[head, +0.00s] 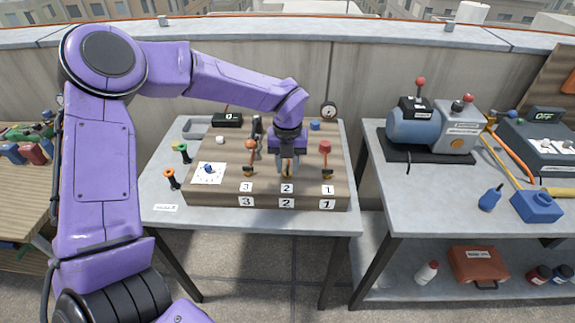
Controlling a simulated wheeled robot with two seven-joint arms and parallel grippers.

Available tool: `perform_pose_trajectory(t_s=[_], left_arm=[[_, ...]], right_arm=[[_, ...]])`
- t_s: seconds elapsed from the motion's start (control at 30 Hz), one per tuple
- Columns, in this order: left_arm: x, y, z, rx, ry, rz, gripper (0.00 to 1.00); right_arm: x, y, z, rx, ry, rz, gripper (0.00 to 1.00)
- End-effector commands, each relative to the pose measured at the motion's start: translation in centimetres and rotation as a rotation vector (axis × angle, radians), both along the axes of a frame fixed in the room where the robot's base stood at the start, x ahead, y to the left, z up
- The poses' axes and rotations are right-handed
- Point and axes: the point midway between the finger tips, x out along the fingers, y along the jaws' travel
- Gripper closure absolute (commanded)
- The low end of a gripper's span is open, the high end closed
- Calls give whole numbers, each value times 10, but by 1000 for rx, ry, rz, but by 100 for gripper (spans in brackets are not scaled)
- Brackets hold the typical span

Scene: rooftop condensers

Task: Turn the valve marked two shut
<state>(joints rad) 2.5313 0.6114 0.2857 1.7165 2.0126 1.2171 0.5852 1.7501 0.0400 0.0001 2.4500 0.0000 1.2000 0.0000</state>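A wooden valve board (225,192) lies on the middle table, with three valves in a row and the number labels 3, 2 and 1 from left to right. The valve marked two (287,173) is the middle one; only its brass-coloured lower part shows. My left gripper (288,164) points down right over it and hides its handle. I cannot tell whether the fingers touch or grip the handle. The valve marked three (250,147) has an orange-red top, and the valve marked one (325,147) has a red top. My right gripper is not in view.
A round gauge (328,111) stands behind the board. A pump (418,126) sits on the right table (420,200). A concrete parapet runs behind.

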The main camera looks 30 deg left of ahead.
Motion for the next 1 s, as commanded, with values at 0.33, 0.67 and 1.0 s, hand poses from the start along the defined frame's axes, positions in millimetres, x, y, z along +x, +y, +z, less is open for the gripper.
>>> perform_pose_trajectory(t_s=[0.33, 0.67, 1.0], left_arm=[[0, 0, -10, -1, -1, 1, 67], [0, 0, -10, -1, -1, -1, 100], [-1, 1, -7, -3, -2, -96, 100]], right_arm=[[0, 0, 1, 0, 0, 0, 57], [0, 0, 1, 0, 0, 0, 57], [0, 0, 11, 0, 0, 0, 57]])
